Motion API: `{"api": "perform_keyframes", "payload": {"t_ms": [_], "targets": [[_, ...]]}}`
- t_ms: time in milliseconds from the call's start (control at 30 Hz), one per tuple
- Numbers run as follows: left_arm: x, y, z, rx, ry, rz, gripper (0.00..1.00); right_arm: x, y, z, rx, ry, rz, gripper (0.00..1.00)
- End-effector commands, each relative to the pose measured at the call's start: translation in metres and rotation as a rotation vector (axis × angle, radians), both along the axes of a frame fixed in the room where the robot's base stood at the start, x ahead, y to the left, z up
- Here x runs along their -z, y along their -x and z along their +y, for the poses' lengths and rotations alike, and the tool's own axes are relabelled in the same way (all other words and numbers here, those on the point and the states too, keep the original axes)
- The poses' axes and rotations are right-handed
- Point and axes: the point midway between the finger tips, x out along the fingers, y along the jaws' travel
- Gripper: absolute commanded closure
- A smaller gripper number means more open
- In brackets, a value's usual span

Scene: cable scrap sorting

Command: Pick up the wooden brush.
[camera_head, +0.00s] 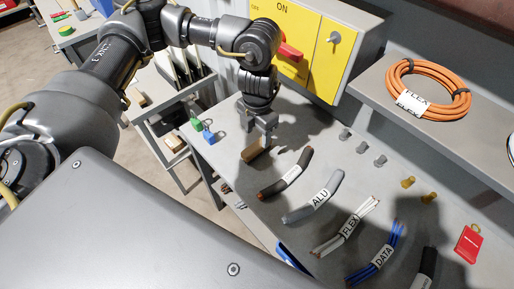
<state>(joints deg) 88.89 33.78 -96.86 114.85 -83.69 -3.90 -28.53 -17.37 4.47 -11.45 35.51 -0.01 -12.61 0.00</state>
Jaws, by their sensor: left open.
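My left gripper (259,134) points down from above, right at the brush. Its fingers are open, and the lower fingertips overlap the brush's upper end in the head view. I cannot tell whether the fingers touch it. Part of the brush is hidden behind the gripper. My right gripper is out of view.
Labelled cable pieces marked ALU (316,198), FLEX (346,228) and DATA (376,256) lie right of the brush. Grey and brass fittings stand farther back. A blue padlock (209,137) sits left. A yellow switch cabinet (300,50) and an orange cable coil (428,88) are behind.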

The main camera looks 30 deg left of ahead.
Motion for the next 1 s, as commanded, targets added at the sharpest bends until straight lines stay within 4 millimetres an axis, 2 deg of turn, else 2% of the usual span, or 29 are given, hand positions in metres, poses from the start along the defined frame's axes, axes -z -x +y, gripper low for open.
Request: {"api": "perform_keyframes", "payload": {"t_ms": [133, 433, 700, 1000], "targets": [[0.017, 0.001, 0.0, -0.002, 0.001, 0.001, 0.45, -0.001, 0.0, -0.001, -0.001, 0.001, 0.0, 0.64], [0.028, 0.002, 0.001, -0.004, 0.002, 0.003, 0.45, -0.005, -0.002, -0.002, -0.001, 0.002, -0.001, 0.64], [0.065, 0.003, 0.001, -0.005, 0.002, 0.002, 0.45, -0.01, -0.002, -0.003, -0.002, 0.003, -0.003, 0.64], [0.073, 0.002, 0.001, -0.004, 0.002, -0.002, 0.45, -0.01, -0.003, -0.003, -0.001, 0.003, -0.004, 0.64]]}}
